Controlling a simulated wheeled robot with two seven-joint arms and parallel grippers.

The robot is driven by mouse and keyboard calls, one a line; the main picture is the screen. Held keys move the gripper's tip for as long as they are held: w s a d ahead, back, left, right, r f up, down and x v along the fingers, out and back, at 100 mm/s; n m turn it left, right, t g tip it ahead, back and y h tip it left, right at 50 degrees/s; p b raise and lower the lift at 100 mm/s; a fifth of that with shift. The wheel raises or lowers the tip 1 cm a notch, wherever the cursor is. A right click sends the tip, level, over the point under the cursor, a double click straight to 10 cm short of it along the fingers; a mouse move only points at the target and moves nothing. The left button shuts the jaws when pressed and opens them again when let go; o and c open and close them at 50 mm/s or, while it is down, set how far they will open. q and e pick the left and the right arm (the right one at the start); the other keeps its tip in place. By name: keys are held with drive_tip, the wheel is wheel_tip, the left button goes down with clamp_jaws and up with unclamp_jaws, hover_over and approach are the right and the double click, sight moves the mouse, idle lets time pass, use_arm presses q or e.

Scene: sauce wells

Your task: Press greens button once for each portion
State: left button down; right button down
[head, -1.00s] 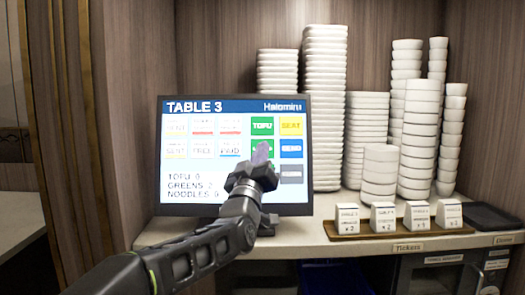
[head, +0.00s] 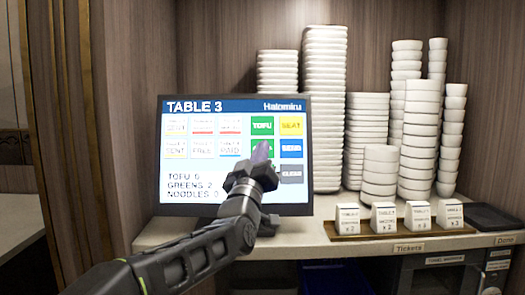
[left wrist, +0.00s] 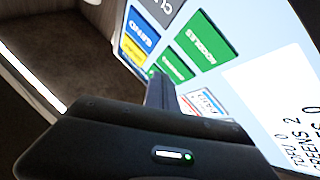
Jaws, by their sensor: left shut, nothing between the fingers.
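The touchscreen (head: 190,145) stands on the counter, headed TABLE 3. Its count lines read TOFU 0, GREENS 2, NOODLES 0. My left gripper (head: 261,155) is shut and empty, its fingertips over the green button (head: 253,146) below TOFU (head: 262,125) and hiding part of it. In the left wrist view the shut fingers (left wrist: 158,80) point at the screen beside the green buttons (left wrist: 172,66); I cannot tell whether they touch the glass. The blue SEND button (head: 291,146) and grey CLEAR button (head: 291,172) lie to the right. My right gripper is not in view.
Tall stacks of white bowls and dishes (head: 324,110) stand behind and right of the screen. Several small white ticket cards (head: 383,217) stand on a wooden tray (head: 400,233) at the counter's front. A dark tray (head: 490,216) lies at the far right.

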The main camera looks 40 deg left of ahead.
use_arm(q)
drive_tip(key=s+d, duration=0.1)
drive_tip(key=s, duration=0.1)
drive_tip(key=s+d+r+b, duration=0.1)
drive_tip(key=s+d, duration=0.1)
drive_tip(key=shift+r, duration=0.2)
idle(0.3)
drive_tip(key=shift+w, duration=0.1)
idle(0.7)
